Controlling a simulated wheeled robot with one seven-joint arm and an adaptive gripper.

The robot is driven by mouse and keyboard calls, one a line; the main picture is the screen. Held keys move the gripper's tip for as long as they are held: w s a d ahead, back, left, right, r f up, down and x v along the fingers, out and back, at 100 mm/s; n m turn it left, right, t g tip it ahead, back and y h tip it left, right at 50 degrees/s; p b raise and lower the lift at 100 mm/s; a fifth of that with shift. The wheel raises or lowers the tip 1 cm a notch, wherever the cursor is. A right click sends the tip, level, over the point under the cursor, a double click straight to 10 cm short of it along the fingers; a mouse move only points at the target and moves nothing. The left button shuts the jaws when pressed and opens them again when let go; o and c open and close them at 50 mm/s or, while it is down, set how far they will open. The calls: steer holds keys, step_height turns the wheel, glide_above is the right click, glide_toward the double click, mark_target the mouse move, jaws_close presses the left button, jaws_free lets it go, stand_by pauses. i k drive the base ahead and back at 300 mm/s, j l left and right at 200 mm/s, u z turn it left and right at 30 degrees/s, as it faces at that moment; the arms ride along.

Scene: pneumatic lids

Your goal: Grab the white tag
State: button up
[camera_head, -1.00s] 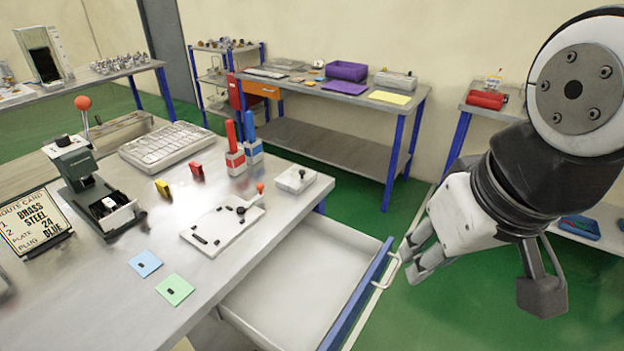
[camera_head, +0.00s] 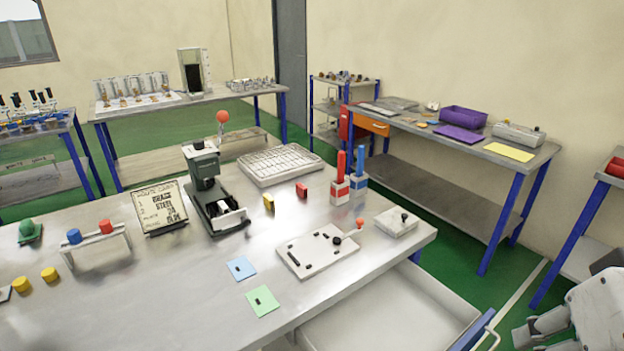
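No thing in view is plainly a loose white tag. A small pale piece (camera_head: 4,293) is cut off at the left edge of the near bench, too small to identify. A white lettered route card (camera_head: 160,207) stands tilted on the bench, left of the green press (camera_head: 212,190). A blue card (camera_head: 241,267) and a green card (camera_head: 262,301) lie near the front edge, each with a small dark mark. My gripper (camera_head: 530,335) is at the bottom right, partly cut off, beyond the drawer handle. Its fingers look apart, with nothing seen between them.
An open drawer (camera_head: 400,318) juts out from the near bench. Green floor is clear at the right.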

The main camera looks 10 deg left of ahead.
mark_target(221, 205)
steer(key=i+j+u, duration=0.35)
steer(key=i+j, duration=0.4)
steer(key=j, duration=0.15)
